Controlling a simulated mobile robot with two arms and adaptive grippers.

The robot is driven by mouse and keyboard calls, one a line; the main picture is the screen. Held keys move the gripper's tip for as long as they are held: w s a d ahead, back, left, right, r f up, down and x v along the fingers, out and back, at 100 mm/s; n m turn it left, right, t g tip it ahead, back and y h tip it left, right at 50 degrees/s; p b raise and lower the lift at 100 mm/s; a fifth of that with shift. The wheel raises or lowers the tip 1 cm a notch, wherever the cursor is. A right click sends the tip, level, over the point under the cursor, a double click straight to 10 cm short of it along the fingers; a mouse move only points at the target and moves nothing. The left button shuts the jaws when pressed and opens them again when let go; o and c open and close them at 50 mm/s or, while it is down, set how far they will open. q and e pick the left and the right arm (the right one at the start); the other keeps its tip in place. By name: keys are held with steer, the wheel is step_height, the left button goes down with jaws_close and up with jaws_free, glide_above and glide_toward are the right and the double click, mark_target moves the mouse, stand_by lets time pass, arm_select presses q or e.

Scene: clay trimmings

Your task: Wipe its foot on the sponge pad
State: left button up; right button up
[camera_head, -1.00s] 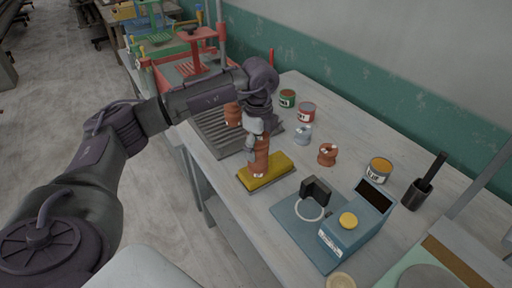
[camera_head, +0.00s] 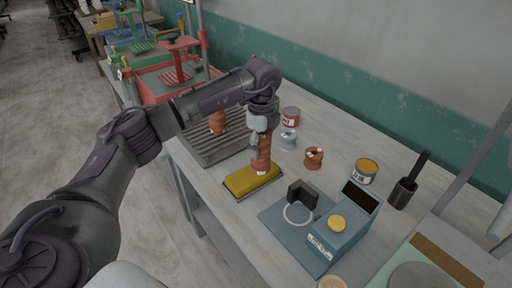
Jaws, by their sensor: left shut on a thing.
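My left gripper (camera_head: 260,137) points down and is shut on a reddish-brown clay piece (camera_head: 261,156), held roughly upright. The piece's lower end is over the right part of the yellow sponge pad (camera_head: 243,183). It looks to touch the pad's top, but a small gap cannot be ruled out. The pad lies on a dark base on the table. My right gripper is not in view.
A grey ribbed rack (camera_head: 207,146) with another reddish-brown piece (camera_head: 217,123) stands behind left. A grey spool-shaped piece (camera_head: 288,140), a brown one (camera_head: 313,158) and cans (camera_head: 291,117) stand to the right.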

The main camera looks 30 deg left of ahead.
arm_select(q)
steer(key=shift+w+d, duration=0.25)
steer(key=shift+w, duration=0.3)
steer(key=shift+s, duration=0.1)
steer(key=shift+s+a+p, duration=0.15)
steer(key=shift+s+a, duration=0.15)
steer(key=shift+s, duration=0.3)
steer(key=shift+s+a+p, duration=0.15)
steer(key=shift+s+a, duration=0.1)
steer(key=shift+s, duration=0.3)
steer(key=shift+s+a+p, duration=0.1)
steer(key=shift+s+a, duration=0.25)
steer(key=shift+s, duration=0.5)
steer(key=shift+s+a+p, duration=0.15)
steer(key=shift+s+a, duration=0.15)
steer(key=shift+s, duration=0.5)
steer(key=shift+s+a+p, duration=0.1)
steer(key=shift+s+a, duration=0.25)
steer(key=shift+s, duration=0.5)
steer(key=shift+w+d, duration=0.2)
steer(key=shift+w, duration=0.25)
steer(key=shift+w+d+b, duration=0.1)
steer(key=shift+w+d, duration=0.35)
steer(key=shift+w, duration=0.65)
steer(key=shift+w+d+b, duration=0.15)
steer(key=shift+w+d, duration=0.35)
steer(key=shift+w, duration=0.6)
steer(key=shift+w+d+b, duration=0.1)
steer(key=shift+w+d, duration=0.35)
steer(key=shift+w, duration=0.65)
